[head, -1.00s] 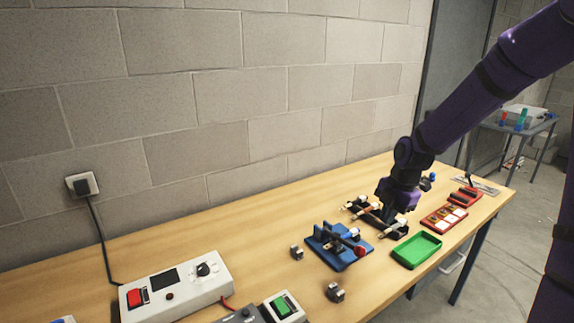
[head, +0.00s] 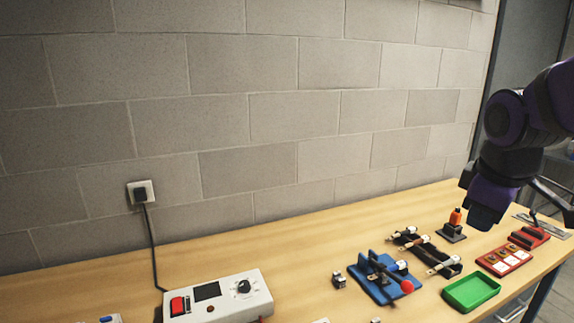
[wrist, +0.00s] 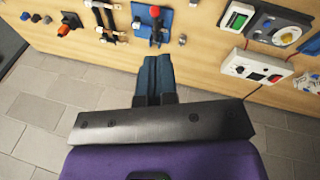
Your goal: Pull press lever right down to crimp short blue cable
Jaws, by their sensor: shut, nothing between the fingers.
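The blue press (head: 372,284) stands on the bench, its lever ending in a red knob (head: 407,287). The wrist view shows the press (wrist: 142,28) and its red knob (wrist: 155,11) beyond the fingertips. In the head view only my purple arm shows at the right; the fingertips cannot be made out. A dark rack (head: 447,268) beside the press holds light-ended pieces.
A green tray (head: 471,293), a red tray with compartments (head: 505,260) and an orange-topped black stand (head: 452,234) are right of the press. A small metal block (head: 339,280) and a white box with a red switch (head: 225,300) are left. The bench behind is clear.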

